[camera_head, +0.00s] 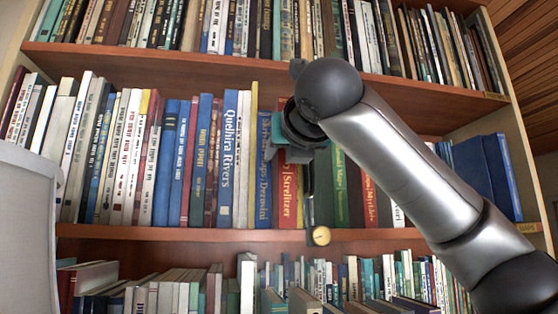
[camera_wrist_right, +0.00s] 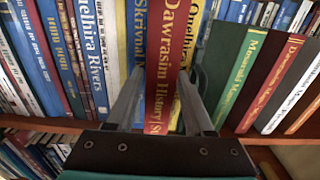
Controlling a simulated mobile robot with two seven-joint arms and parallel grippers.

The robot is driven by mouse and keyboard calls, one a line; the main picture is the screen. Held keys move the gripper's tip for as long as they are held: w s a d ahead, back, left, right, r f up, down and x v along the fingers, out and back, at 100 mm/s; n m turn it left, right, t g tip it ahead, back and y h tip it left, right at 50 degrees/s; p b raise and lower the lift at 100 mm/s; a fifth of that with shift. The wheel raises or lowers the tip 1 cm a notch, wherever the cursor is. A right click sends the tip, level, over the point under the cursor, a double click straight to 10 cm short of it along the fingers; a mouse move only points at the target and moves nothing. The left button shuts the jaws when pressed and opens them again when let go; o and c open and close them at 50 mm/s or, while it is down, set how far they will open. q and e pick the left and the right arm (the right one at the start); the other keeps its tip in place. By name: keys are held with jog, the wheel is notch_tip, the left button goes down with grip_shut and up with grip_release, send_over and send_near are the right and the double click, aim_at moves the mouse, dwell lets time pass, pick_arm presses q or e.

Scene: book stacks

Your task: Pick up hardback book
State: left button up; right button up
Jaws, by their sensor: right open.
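A red hardback book with yellow spine lettering (camera_wrist_right: 164,70) stands upright in the middle of the right wrist view. Its spine looks nearer than its neighbours. My right gripper (camera_wrist_right: 160,88) is open, with one finger on each side of this book; I cannot tell whether either finger touches it. In the head view the right gripper (camera_head: 291,150) is in front of the middle shelf row, and red book spines (camera_head: 288,197) show just below it. The wrist hides the tops of these books, and the fingertips are hard to make out there. My left gripper is not in view.
The wooden middle shelf (camera_head: 180,234) is packed with upright books. A blue "Quelhira Rivers" book (camera_head: 228,150) stands left of the gripper, and green books (camera_head: 340,190) stand to its right. Full rows fill the shelves above and below. Free room lies in front of the shelves.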

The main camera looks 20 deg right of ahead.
jog(key=shift+w+d, duration=0.15)
jog(key=shift+w, duration=0.5)
jog(key=shift+s, duration=0.1)
grip_shut()
dwell(0.8)
jog(key=shift+r, duration=0.1)
